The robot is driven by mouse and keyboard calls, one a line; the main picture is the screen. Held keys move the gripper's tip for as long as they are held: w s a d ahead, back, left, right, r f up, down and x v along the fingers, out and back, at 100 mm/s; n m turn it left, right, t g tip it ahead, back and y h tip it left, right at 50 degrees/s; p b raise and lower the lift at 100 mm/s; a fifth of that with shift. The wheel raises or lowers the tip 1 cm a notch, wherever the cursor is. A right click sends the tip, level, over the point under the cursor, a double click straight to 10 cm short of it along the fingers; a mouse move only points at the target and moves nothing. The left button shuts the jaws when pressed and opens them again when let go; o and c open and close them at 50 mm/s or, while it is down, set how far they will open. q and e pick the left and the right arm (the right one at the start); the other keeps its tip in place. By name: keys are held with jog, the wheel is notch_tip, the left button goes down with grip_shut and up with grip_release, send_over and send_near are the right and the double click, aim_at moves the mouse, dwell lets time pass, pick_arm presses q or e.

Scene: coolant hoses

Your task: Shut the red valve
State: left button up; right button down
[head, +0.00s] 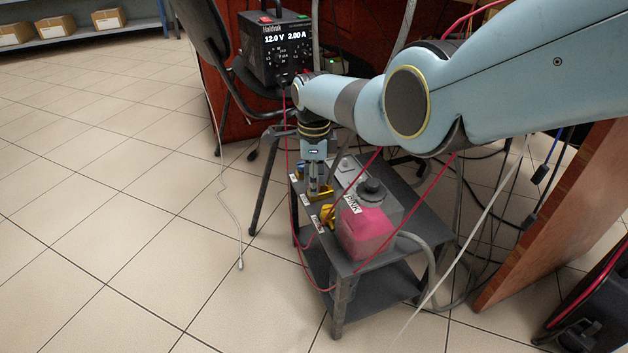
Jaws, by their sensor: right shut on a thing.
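My right gripper (318,191) points straight down over the left side of a dark cart and is shut on a small yellow part (319,193), which looks like a valve handle. Another yellow part (328,214) sits just nearer on the cart top. A small blue part (298,176) is to the left of the gripper, beside small white labels. I cannot make out clearly which of these is the red valve; the fingers hide part of the row. My left gripper is out of view.
The dark cart (343,285) carries a grey unit with a black knob (372,187) and a pink tank (364,232). Thin red cables hang across the gripper area. A power supply (287,50) stands behind. A wooden panel (560,210) is right; the tiled floor left is mostly free.

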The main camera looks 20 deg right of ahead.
dwell(0.4)
jog(key=c, duration=1.1)
grip_release()
notch_tip(320, 180, up, 12)
jog(key=shift+f, duration=0.1)
